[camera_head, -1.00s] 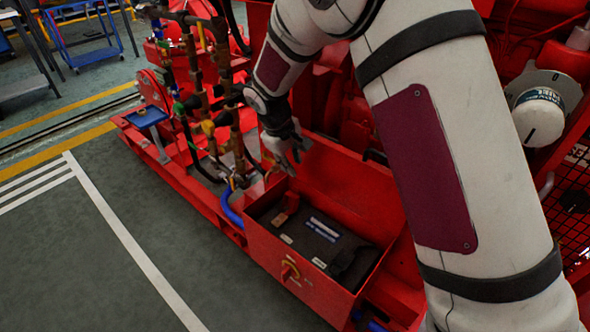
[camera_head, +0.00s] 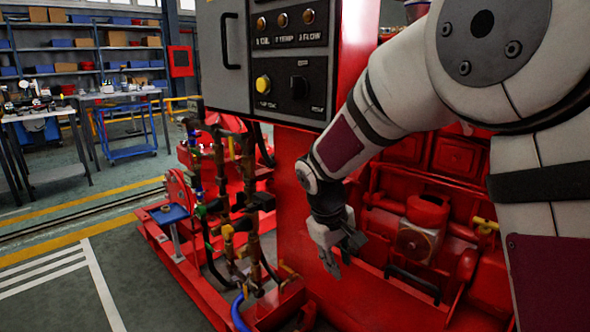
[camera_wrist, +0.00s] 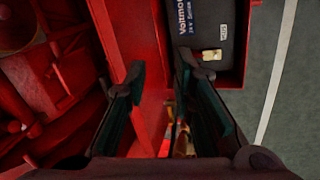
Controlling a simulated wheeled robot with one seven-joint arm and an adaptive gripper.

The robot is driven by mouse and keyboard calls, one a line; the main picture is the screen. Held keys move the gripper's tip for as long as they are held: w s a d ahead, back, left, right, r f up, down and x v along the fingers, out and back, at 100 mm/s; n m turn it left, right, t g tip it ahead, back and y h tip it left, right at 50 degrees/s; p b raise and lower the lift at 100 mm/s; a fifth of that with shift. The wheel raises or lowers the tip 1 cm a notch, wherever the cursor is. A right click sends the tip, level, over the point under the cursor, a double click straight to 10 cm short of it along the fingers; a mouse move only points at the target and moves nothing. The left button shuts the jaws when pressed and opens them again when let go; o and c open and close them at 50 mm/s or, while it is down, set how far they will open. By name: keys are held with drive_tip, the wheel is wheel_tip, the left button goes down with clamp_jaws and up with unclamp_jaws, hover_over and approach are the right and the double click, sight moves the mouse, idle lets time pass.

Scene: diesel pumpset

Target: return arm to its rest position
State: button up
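My arm reaches in from the right in the head view, with my gripper (camera_head: 335,262) pointing down in front of the red pumpset frame. In the wrist view my gripper (camera_wrist: 157,72) shows its two dark fingers apart, with nothing between the fingertips. Red metal lies below that gap. A dark battery (camera_wrist: 212,38) with a pale terminal sits in a red box to the right of the fingers. I cannot tell the exact height of the gripper above the red parts.
A grey control panel (camera_head: 270,60) with knobs and a handle stands behind and left of my arm. Brass valves and pipes (camera_head: 228,230) rise left of my gripper. Red engine parts (camera_head: 425,230) lie to its right. Clear floor (camera_head: 150,285) shows at the left.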

drive_tip(key=s+d+r+m, duration=0.1)
drive_tip(key=s+d+r, duration=0.25)
drive_tip(key=s, duration=0.25)
drive_tip(key=s+d+r+m+g, duration=0.1)
drive_tip(key=s+d+r+m, duration=0.1)
drive_tip(key=s+r, duration=0.3)
drive_tip(key=s+d+r+m, duration=0.1)
drive_tip(key=s+d+r, duration=0.15)
drive_tip(key=s, duration=0.45)
drive_tip(key=s+d+m+y, duration=0.1)
drive_tip(key=s+m+y, duration=0.15)
drive_tip(key=s, duration=1.85)
wheel_tip(320, 180, up, 32)
drive_tip(key=t+p, duration=0.3)
drive_tip(key=p, duration=2.8)
drive_tip(key=shift+d+f, duration=0.2)
drive_tip(key=shift+d, duration=0.2)
drive_tip(key=shift+w+a, duration=0.1)
drive_tip(key=shift+w, duration=0.05)
